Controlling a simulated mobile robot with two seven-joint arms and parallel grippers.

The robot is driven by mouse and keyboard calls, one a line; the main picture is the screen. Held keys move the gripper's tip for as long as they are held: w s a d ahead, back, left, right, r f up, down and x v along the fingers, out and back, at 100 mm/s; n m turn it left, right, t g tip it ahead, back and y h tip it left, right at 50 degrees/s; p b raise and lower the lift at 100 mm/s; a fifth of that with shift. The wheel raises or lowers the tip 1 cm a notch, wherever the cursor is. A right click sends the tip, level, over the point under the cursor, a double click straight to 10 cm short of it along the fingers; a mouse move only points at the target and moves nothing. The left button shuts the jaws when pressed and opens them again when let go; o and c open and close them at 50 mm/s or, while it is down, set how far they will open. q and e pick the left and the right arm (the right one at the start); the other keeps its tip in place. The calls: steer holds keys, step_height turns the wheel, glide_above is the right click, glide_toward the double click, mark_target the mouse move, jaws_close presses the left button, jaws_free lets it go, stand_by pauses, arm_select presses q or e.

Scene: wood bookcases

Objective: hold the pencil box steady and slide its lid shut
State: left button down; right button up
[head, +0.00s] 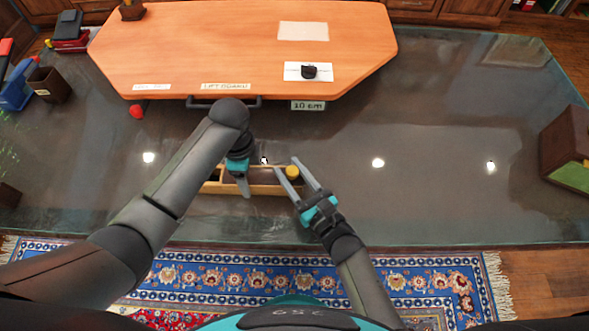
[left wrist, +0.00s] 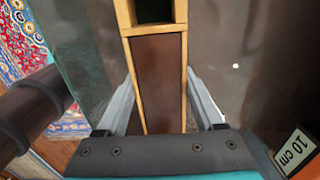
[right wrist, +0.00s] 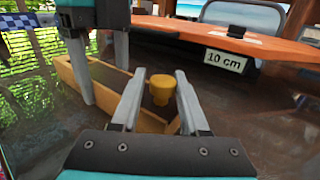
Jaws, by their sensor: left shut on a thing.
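The pencil box (head: 265,189) is a long, narrow box with light wooden sides on the glass tabletop. In the left wrist view a dark brown panel (left wrist: 158,80) lies between its sides, with a wooden crossbar and a dark opening (left wrist: 153,10) beyond it; I cannot tell whether this panel is the lid. A yellow knob (head: 292,172) stands at the box's right end; it also shows in the right wrist view (right wrist: 161,88). My left gripper (head: 243,190) is shut across the box's long sides. My right gripper (head: 289,165) is open, its fingers on either side of the knob with gaps.
An orange wooden board (head: 220,45) with a dark handle lies behind the box, a "10 cm" label (head: 308,105) at its front edge. A red ball (head: 137,111) is at left. A brown and green block (head: 565,150) stands far right. The glass right of the box is clear.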

arm_select(q)
steer(key=shift+d, duration=0.15)
arm_select(e)
steer(key=o, duration=0.4)
steer(key=v, duration=1.2)
arm_select(q)
jaws_free()
